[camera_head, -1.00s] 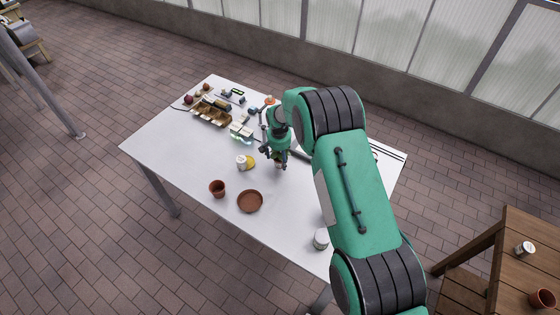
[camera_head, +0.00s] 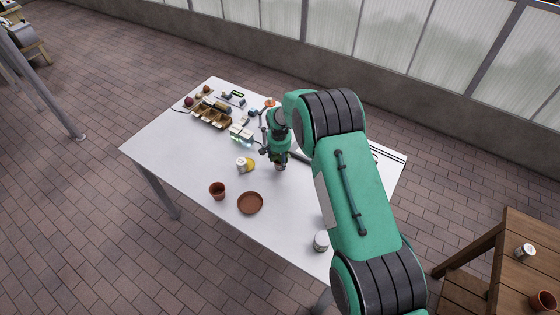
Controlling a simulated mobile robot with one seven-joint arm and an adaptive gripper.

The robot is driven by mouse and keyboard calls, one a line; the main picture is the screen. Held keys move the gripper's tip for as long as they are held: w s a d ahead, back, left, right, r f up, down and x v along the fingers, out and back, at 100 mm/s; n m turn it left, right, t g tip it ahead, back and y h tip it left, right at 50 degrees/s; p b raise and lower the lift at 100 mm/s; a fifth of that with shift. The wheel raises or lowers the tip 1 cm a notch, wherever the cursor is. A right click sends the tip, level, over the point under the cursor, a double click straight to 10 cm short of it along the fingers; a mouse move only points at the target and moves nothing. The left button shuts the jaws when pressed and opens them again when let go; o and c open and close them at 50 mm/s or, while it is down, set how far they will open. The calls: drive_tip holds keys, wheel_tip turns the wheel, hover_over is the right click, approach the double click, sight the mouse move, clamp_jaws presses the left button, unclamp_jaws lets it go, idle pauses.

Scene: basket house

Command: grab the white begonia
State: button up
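My gripper (camera_head: 276,163) is over the middle of the white table (camera_head: 180,150), pointing down, seen from behind my green arm. A small brownish, pot-like thing (camera_head: 280,168) shows at its fingertips, mostly hidden by them. I cannot tell whether the fingers are closed on it. No white begonia can be made out in this view; my gripper and arm hide part of the table.
A white and yellow container (camera_head: 245,164) is just left of my gripper. A terracotta pot (camera_head: 217,190) and a brown saucer (camera_head: 250,203) stand nearer the front edge. A white jar (camera_head: 321,241) is by my arm. A seedling tray (camera_head: 211,117) lies further back.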

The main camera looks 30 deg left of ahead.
sight(280, 157)
drive_tip(key=shift+r, duration=0.15)
drive_tip(key=shift+r, duration=0.7)
wheel_tip(280, 157, up, 2)
drive_tip(key=shift+r, duration=0.1)
drive_tip(key=s+d+r, duration=0.1)
drive_tip(key=s+d, duration=1)
drive_tip(key=shift+s+b, duration=0.25)
drive_tip(key=shift+b, duration=0.1)
